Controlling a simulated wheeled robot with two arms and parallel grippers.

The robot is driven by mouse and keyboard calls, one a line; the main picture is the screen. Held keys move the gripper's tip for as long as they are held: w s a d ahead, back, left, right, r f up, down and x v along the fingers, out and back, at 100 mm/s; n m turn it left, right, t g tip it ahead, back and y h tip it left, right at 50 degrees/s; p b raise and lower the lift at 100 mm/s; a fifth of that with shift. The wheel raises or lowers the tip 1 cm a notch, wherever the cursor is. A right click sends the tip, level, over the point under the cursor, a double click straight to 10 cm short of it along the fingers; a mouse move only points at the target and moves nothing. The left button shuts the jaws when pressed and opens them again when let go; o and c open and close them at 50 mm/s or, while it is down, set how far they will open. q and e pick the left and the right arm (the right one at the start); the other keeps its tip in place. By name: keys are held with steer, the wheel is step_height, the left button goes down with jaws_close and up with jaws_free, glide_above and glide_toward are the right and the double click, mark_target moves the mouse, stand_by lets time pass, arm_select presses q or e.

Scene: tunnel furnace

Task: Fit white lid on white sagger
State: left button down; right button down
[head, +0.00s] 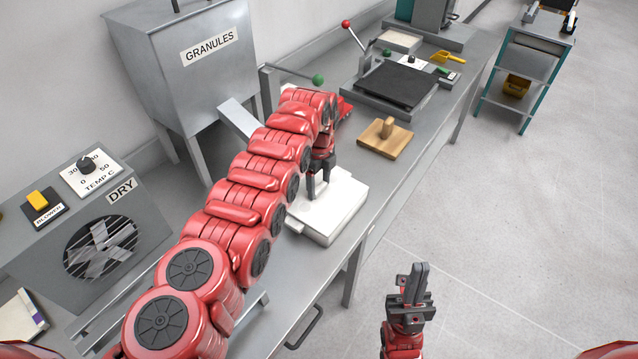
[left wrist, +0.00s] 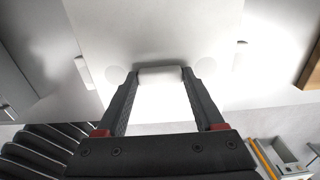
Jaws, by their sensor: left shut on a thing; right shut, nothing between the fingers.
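The white lid (head: 345,190) is a flat square plate, lying over the white sagger (head: 322,237) on the metal bench; I cannot tell whether it is fully seated. My left gripper (head: 318,192) points down and is shut on the lid's white knob. In the left wrist view, the knob (left wrist: 160,76) sits between the fingers of the left gripper (left wrist: 160,82), with the lid (left wrist: 155,35) spreading beyond. Small white side lugs (left wrist: 83,72) show at both sides. My arm hides part of the lid. My right gripper (head: 418,272) is shut and empty, over the floor.
The bench (head: 408,165) holds a wooden block with a handle (head: 385,137) and a black-plated press (head: 390,84). A grey granules hopper (head: 195,62) and a dryer box (head: 95,225) stand left of my arm. A shelf cart (head: 522,75) stands far right. The floor at right is clear.

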arm_select(q)
jaws_free()
steer(key=shift+r, duration=0.1)
step_height(320, 180, up, 8)
steer(key=shift+b, duration=1.05)
step_height(320, 180, up, 9)
steer(key=p, duration=0.6)
steer(key=shift+r, duration=0.15)
